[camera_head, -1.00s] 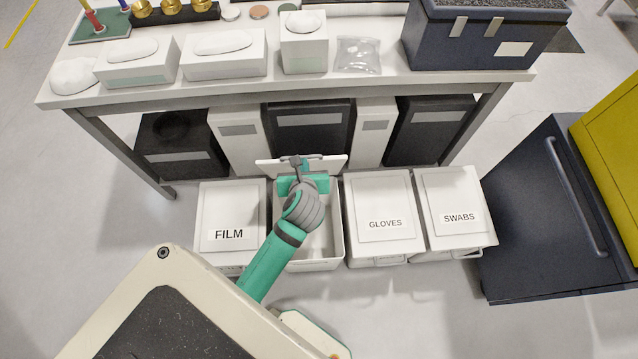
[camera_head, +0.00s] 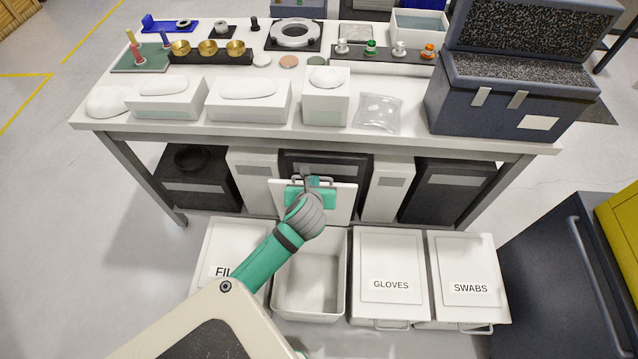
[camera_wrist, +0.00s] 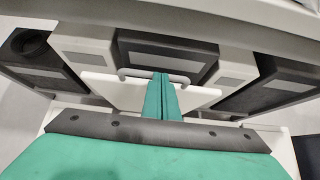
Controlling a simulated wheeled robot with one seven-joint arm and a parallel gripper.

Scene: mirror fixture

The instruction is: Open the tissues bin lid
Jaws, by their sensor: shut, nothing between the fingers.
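The white open bin (camera_head: 310,290) stands on the floor between the FILM and GLOVES bins, and its inside looks empty. No label shows on it; I take it for the tissues bin. Its white lid (camera_head: 343,205) stands raised, roughly upright, at the bin's back edge. My gripper (camera_head: 312,183) is shut and empty in front of the lid, close to its grey handle. In the wrist view the fingers (camera_wrist: 161,78) lie together before the lid (camera_wrist: 200,95), between the ends of the handle (camera_wrist: 140,71). I cannot tell whether they touch it.
The FILM bin (camera_head: 230,240), partly behind my arm, the GLOVES bin (camera_head: 390,260) and the SWABS bin (camera_head: 470,270) are closed. A white workbench (camera_head: 400,135) stands behind, with several bins beneath. A dark cabinet (camera_head: 550,270) stands right.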

